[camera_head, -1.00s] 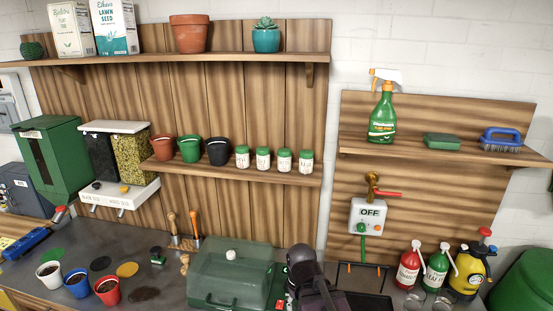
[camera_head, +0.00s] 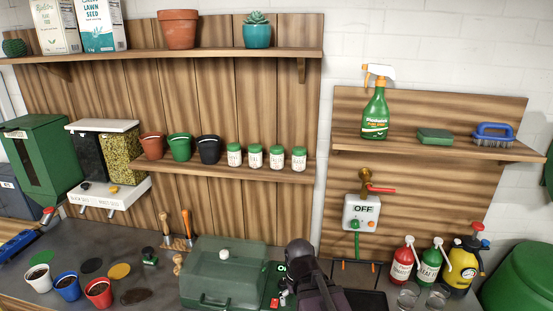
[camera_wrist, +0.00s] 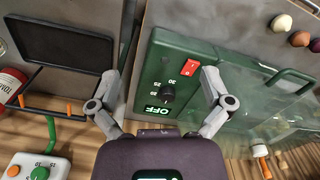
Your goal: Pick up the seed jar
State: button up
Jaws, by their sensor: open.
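Several white jars with green lids stand in a row on the lower wall shelf in the head view: a left one (camera_head: 234,155), two middle ones (camera_head: 255,157) (camera_head: 277,158) and a right one (camera_head: 299,159). Their labels are too small to read surely, so I cannot tell which is the seed jar. My gripper (camera_wrist: 160,78) is open and empty in the wrist view, its fingers spread above a green device with a dial and red switch. In the head view my dark wrist is low, below and apart from the jars, over the bench beside the green clear-lidded box (camera_head: 222,270).
Three pots, including a black one (camera_head: 209,149), share the jar shelf (camera_head: 225,172). An upper shelf (camera_head: 170,55) overhangs it. A black tray (camera_wrist: 62,42) lies beside the green device.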

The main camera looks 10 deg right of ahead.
jog(key=shift+c, duration=1.3)
jog(key=w+d+r+m+t+h+p, duration=0.3)
jog(key=w+r+m+t+h+p, duration=0.4)
jog(key=w+r, duration=0.65)
jog(key=w+a+r+t+h+p, duration=0.1)
jog(key=w+a+r+t+p, duration=0.2)
jog(key=r, duration=0.6)
jog(key=w+a+r+n+t+p, duration=0.1)
jog(key=w+a+r+t+p, duration=0.1)
jog(key=a+r+t, duration=0.3)
notch_tip(320, 180, up, 4)
jog(key=shift+w+a+r+t+h+p, duration=0.25)
jog(key=shift+w+a+t+h+p, duration=0.15)
jog(key=shift+a+p, duration=0.45)
